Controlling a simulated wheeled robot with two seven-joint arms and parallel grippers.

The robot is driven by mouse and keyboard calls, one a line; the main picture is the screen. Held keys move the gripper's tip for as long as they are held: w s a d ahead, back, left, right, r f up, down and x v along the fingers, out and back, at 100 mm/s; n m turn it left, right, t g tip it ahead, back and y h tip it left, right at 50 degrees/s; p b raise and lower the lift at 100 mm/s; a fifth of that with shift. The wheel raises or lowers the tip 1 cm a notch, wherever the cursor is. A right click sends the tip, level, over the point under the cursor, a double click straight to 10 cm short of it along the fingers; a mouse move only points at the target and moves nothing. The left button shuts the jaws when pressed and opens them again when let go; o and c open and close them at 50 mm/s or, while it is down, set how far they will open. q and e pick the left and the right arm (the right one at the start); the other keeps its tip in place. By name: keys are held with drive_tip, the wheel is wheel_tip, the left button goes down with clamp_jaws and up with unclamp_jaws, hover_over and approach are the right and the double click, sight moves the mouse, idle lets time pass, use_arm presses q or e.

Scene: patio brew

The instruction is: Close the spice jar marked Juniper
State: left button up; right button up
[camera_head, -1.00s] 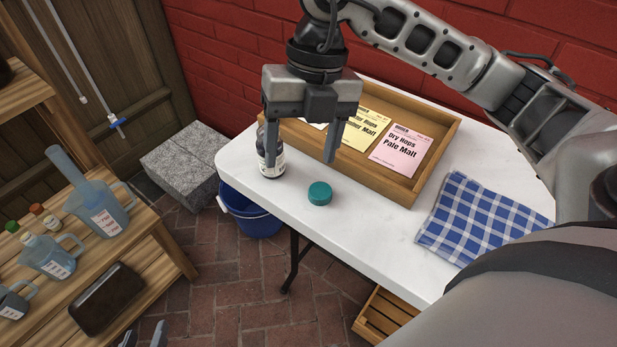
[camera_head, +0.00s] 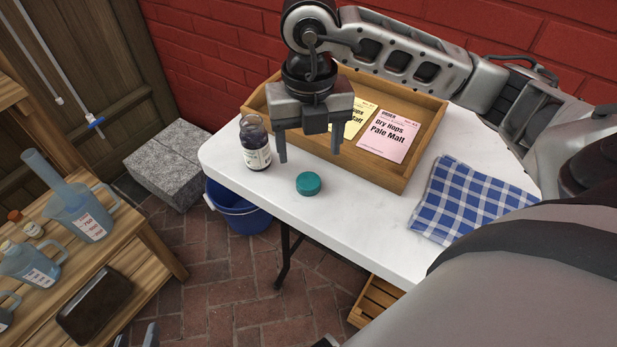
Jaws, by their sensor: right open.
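A glass jar (camera_head: 256,146) with dark contents and a white label stands upright near the left end of the white table (camera_head: 375,222). Its top looks uncovered; the label is too small to read. A teal round lid (camera_head: 308,183) lies on the table, right of the jar and nearer the front edge. My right gripper (camera_head: 309,152) is open and empty, fingers pointing down, above the table behind the lid and right of the jar. My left gripper (camera_head: 135,336) shows only its fingertips at the bottom edge, apart with nothing seen between them.
A wooden tray (camera_head: 424,148) with order cards lies behind the lid. A blue checked cloth (camera_head: 470,200) lies at the right. A wooden shelf (camera_head: 150,258) with jugs stands at the left, and a blue bucket (camera_head: 237,213) stands below the table's left end.

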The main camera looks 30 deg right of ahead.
sight(308, 180)
drive_tip(key=shift+f, duration=1.2)
drive_tip(key=shift+f, duration=2.6)
drive_tip(key=shift+c, duration=0.3)
drive_tip(key=c, duration=1)
